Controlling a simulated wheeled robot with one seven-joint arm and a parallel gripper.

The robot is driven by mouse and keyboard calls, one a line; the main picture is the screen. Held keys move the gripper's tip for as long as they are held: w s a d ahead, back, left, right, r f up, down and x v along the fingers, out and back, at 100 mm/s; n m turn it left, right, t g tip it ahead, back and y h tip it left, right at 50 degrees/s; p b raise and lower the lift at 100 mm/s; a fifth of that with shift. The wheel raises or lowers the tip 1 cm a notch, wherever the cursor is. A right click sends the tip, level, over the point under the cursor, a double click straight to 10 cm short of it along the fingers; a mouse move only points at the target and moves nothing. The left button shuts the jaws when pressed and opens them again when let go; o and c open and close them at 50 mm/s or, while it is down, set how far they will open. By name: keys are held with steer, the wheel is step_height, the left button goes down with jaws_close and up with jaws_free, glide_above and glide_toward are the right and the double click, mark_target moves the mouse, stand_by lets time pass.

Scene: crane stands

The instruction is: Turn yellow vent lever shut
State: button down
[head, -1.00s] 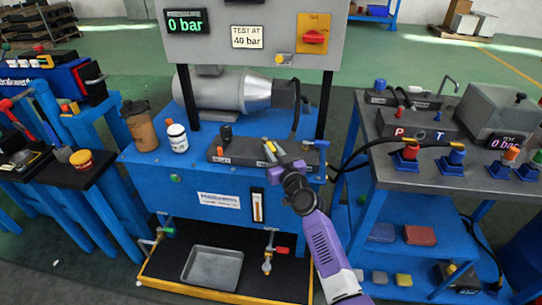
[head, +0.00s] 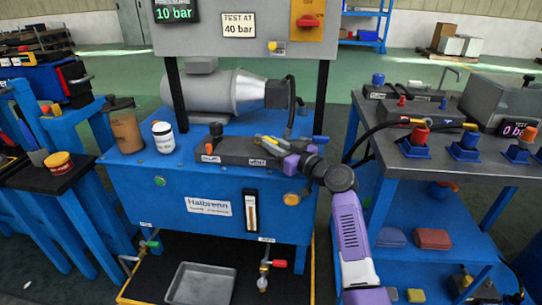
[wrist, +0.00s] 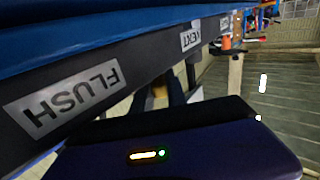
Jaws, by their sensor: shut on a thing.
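The dark valve block (head: 232,150) lies on the blue bench, with a VENT label (head: 257,162) on its front. My purple gripper (head: 289,162) is at the right part of this block, beside the VENT label. In the wrist view a small yellow patch (wrist: 160,96) shows by the dark fingers, below the block's edge. The FLUSH label (wrist: 62,97) is close there, and the VENT label is farther off. The lever's exact angle cannot be told.
The pressure display (head: 173,14) reads 10 bar. Yellow and grey handles (head: 268,142) lie close together on the block. A white bottle (head: 163,137) and a brown cup (head: 124,127) stand at left. A dark-topped side bench (head: 395,165) with hoses and couplings stands close at right.

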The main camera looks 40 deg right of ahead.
mark_target(274, 140)
steer(key=shift+d+n+y+b, duration=0.15)
steer(key=shift+n+y+b, duration=0.15)
steer(key=shift+y+b, duration=0.25)
steer(key=c, duration=1.3)
jaws_free()
step_height(274, 140, up, 20)
steer(key=p, duration=0.6)
